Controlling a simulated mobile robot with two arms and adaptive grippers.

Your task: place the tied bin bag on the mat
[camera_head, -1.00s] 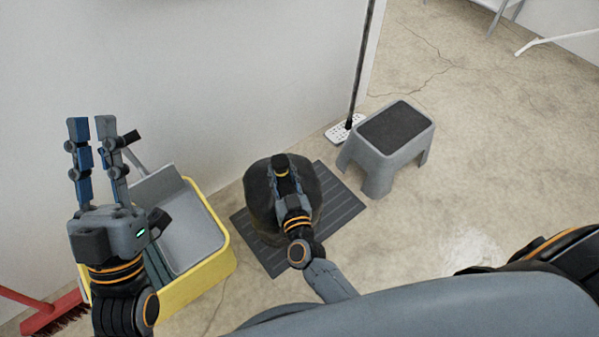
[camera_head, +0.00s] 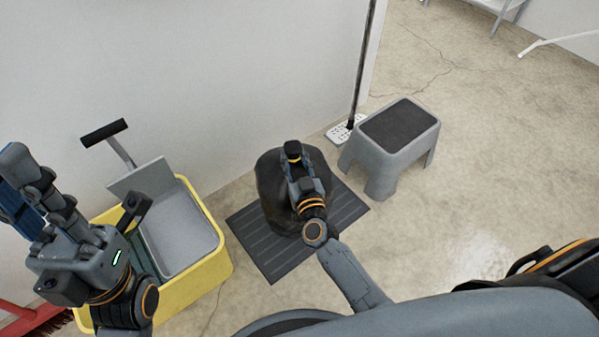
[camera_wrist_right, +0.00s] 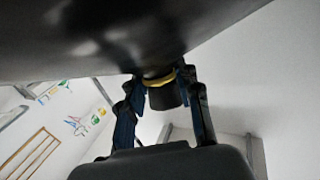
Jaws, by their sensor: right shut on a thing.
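The tied bin bag (camera_head: 272,190) is dark and rounded, with a yellow tie at its neck. It is at or above the back part of the dark ribbed mat (camera_head: 277,262) in the head view. I cannot tell whether its base touches the mat. My right gripper (camera_head: 293,155) is shut on the bag's neck from above. In the right wrist view its fingers (camera_wrist_right: 162,98) flank the neck and yellow tie, and the dark bag (camera_wrist_right: 100,40) fills the top. My left gripper (camera_head: 18,205) is at the left edge, its fingers parted and empty, away from the bag.
A yellow mop bucket (camera_head: 205,280) with a grey wringer (camera_head: 185,235) stands left of the mat. A grey step stool (camera_head: 400,150) and a mop head (camera_head: 343,131) are at the right. A wall is behind. The floor (camera_head: 480,200) at the right is clear.

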